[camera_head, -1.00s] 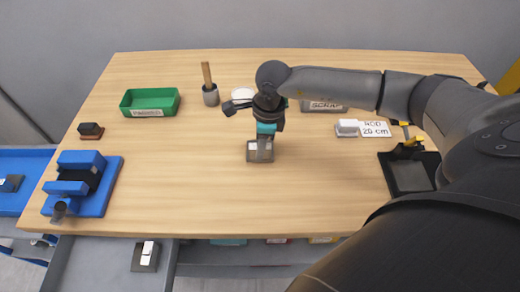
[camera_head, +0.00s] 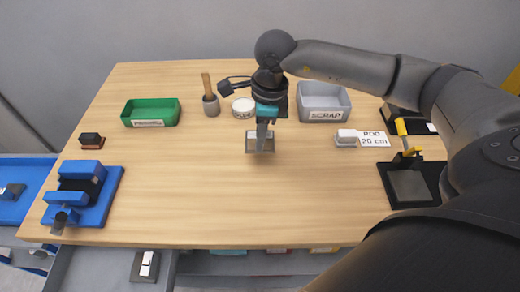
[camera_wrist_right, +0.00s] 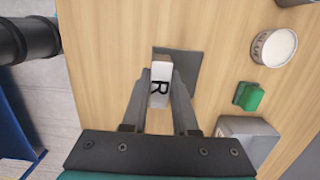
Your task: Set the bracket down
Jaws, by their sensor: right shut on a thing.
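The bracket (camera_head: 252,147) has a dark grey flat plate with a pale block on it. It is near the middle of the wooden table, and the head view does not show clearly whether it rests on the top or hangs just above it. My right gripper (camera_head: 262,148) points down and is shut on the bracket. In the right wrist view, both fingers (camera_wrist_right: 159,88) pinch the pale block marked R (camera_wrist_right: 159,72), with the dark plate (camera_wrist_right: 185,66) reaching out beyond it. My left gripper is not in view.
Behind the bracket are a white glue pot (camera_head: 243,107), a grey scrap bin (camera_head: 325,103) and a small green block (camera_wrist_right: 248,97). A green tray (camera_head: 151,112) and a blue fixture (camera_head: 84,194) stand left, a black-and-yellow device (camera_head: 409,186) right. Bare table lies in front.

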